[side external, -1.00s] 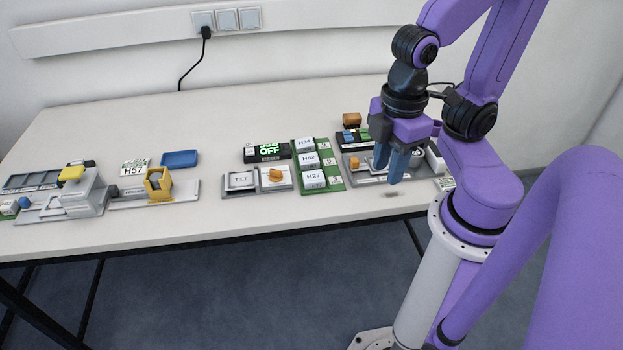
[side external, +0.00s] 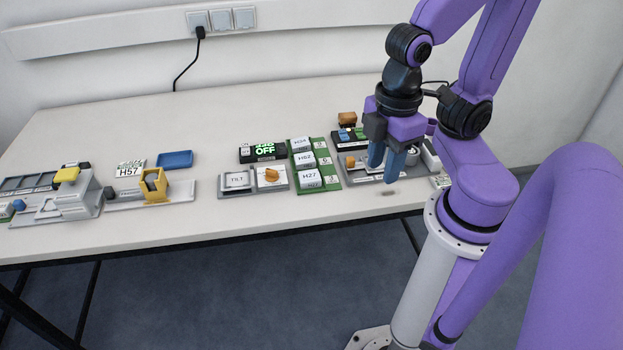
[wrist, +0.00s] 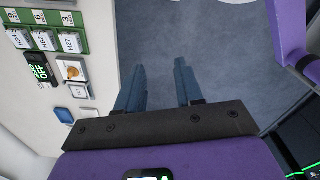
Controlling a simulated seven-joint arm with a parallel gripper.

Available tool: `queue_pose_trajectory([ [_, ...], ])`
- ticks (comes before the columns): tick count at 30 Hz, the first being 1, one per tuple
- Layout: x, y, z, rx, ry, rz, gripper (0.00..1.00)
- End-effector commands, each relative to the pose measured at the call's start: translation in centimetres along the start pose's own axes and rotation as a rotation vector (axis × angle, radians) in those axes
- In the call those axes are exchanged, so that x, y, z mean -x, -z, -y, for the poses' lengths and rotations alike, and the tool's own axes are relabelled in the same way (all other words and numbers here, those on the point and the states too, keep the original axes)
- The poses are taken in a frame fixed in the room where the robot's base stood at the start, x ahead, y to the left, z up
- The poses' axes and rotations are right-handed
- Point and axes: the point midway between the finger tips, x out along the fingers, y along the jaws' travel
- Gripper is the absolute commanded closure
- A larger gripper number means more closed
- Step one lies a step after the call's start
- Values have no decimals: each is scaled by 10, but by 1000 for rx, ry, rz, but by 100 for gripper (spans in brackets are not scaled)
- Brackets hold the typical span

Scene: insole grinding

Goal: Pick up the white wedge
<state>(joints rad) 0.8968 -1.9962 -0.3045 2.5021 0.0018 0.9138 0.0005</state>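My gripper (side external: 384,172) hangs fingers-down at the right end of the table, in front of a grey fixture there. In the wrist view its two blue fingers (wrist: 157,64) stand apart with nothing between them, so it is open and empty. I cannot pick out the white wedge for certain. A white piece (side external: 430,156) stands just right of the fingers, partly hidden by my arm, and its shape is unclear. The wrist view shows mostly floor and the table edge between and beyond the fingers.
White labelled blocks (side external: 309,179) sit on a green tray (side external: 331,184) left of my gripper. A TILT plate (side external: 237,180) and an orange-knob switch (side external: 271,174) stand beside it. Farther left are a yellow holder (side external: 154,186) and a blue tray (side external: 175,159). The table front is mostly clear.

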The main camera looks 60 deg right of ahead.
Motion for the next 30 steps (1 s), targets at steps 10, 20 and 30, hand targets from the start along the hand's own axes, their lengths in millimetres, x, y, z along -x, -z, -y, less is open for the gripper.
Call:
queue_pose_trajectory([
  [10, 0, 0, 0, 0, 0, 0, 19],
  [20, -4, 20, -30, -51, -4, 7, 19],
  [30, -18, 47, -119, -157, -8, 19, 19],
])
